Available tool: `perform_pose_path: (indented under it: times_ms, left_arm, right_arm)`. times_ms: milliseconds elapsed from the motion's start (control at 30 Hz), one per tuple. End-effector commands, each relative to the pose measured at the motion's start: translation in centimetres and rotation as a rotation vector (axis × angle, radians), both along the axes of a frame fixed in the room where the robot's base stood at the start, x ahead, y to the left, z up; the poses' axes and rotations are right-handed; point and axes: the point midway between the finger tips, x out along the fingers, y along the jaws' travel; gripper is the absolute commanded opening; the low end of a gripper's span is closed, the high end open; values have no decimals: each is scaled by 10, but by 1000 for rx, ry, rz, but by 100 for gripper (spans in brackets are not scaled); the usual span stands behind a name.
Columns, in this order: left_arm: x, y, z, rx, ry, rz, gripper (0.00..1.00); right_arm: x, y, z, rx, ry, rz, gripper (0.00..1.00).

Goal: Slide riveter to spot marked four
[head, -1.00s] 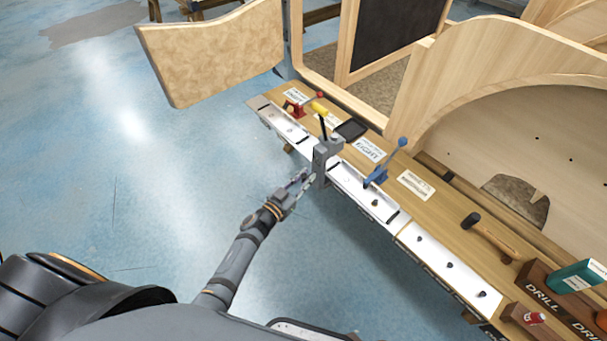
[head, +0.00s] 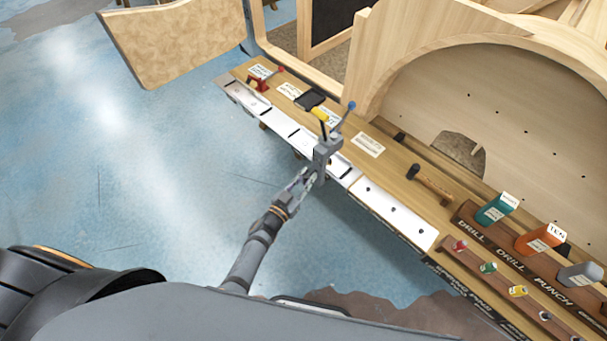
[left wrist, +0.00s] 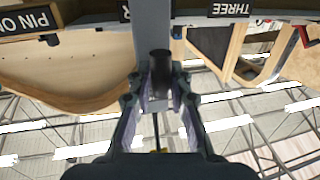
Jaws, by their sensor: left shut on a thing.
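The riveter (head: 326,152) is a grey upright tool with a yellow-tipped handle. It stands on the white rail (head: 275,125) along the bench's near edge. My left gripper (head: 310,178) reaches it from the near side and is shut on it low down. In the left wrist view, my left gripper's fingers (left wrist: 158,100) close around a dark round part of the riveter (left wrist: 160,65). No label reading four is legible. My right gripper is not in view.
A blue-handled tool (head: 345,112) stands just behind the riveter. A black-headed hammer (head: 430,182) lies farther right on the bench (head: 392,170). Colored boxes and small bottles fill racks at the right end.

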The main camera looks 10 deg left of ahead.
Motion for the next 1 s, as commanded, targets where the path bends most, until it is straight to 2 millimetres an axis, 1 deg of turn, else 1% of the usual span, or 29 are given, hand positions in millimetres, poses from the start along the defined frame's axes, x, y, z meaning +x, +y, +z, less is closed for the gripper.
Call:
perform_pose_path:
  times_ms: [267,300,433,667,767,867,1000]
  left_arm:
    - [0,0,0,-1,-1,0,0]
    - [0,0,0,0,-1,0,24]
    - [0,0,0,0,-1,0,42]
    - [0,0,0,0,-1,0,42]
    - [-3,1,0,0,1,0,42]
    - [-15,7,-1,2,1,0,42]
    - [-47,20,-1,2,2,0,42]
  right_arm:
    - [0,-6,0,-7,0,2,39]
    - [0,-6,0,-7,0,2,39]
    - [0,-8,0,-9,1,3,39]
    - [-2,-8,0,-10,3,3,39]
    - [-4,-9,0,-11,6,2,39]
    - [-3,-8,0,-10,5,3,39]
    - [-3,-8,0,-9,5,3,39]
